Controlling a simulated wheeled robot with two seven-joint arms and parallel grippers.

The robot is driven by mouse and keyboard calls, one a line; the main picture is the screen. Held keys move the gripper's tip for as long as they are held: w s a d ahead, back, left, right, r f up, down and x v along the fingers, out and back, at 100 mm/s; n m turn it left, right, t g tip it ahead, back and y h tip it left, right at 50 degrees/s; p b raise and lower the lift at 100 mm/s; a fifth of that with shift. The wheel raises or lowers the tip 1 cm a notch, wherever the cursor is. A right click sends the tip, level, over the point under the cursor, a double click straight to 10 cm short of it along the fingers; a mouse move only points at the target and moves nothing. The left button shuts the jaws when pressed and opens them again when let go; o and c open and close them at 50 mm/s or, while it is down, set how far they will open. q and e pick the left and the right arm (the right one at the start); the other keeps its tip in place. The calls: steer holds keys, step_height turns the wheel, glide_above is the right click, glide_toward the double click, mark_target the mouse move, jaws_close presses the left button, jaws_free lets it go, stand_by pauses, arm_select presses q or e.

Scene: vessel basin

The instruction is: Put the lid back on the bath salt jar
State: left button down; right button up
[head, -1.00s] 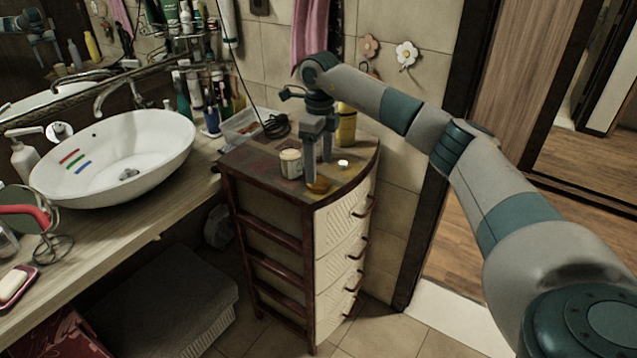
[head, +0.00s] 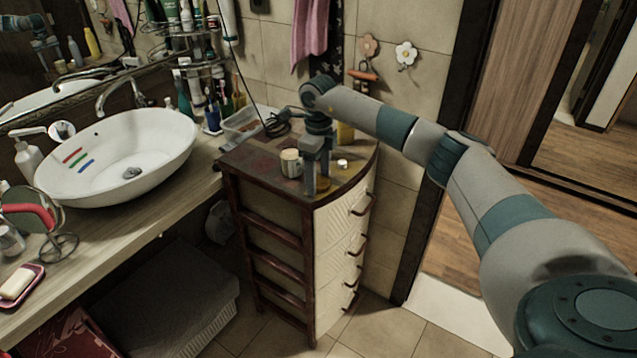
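The bath salt jar (head: 291,162), a small cream cylinder, stands upright on top of the wooden drawer cabinet. A small amber-brown round piece, which looks like the lid (head: 323,184), lies near the cabinet's front edge, partly hidden by my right gripper. My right gripper (head: 317,181) points down just right of the jar, with its fingers apart and their tips low around or beside the lid. I cannot tell whether they touch it. My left gripper is not in view.
A small white round item (head: 342,164) lies right of the gripper. The basin (head: 120,157) is on the counter at left.

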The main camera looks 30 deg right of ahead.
mark_target(318, 181)
steer(key=c, duration=0.7)
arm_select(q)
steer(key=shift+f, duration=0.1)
arm_select(e)
steer(key=shift+o, duration=0.2)
steer(key=shift+r, duration=0.1)
